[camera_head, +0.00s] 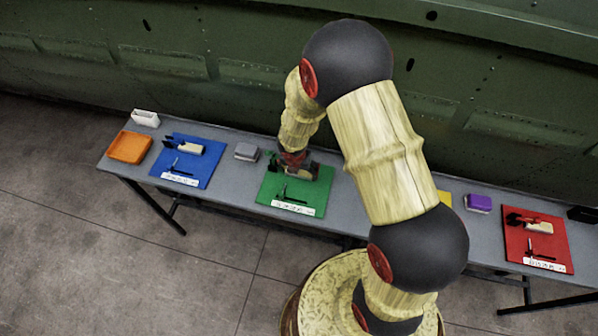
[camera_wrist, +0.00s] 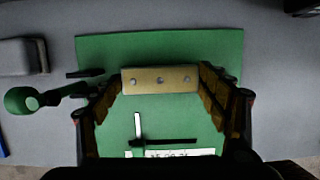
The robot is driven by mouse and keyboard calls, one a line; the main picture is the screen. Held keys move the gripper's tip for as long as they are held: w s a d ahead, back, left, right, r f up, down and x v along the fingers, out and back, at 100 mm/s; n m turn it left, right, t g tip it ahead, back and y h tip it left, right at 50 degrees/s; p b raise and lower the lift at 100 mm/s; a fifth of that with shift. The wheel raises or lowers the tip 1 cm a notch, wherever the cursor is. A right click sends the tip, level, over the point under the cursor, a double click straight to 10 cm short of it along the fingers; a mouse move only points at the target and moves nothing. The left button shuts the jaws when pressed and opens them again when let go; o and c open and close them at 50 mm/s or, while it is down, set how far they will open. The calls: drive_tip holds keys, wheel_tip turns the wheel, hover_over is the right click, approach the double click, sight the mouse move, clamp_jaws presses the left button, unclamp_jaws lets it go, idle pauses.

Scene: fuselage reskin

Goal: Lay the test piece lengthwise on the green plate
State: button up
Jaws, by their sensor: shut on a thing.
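The bar runs along the plate's wide side there. I cannot tell whether the bar touches the plate. In the head view my gripper mostly hides the bar.
A grey box (camera_head: 247,152) stands left of the plate. Blue (camera_head: 206,178) and red (camera_head: 557,252) plates lie farther along the table.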

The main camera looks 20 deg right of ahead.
drive_tip(key=shift+w+r, duration=0.1)
drive_tip(key=shift+f, duration=0.2)
drive_tip(key=o, duration=1.1)
drive_tip(key=shift+o, duration=0.2)
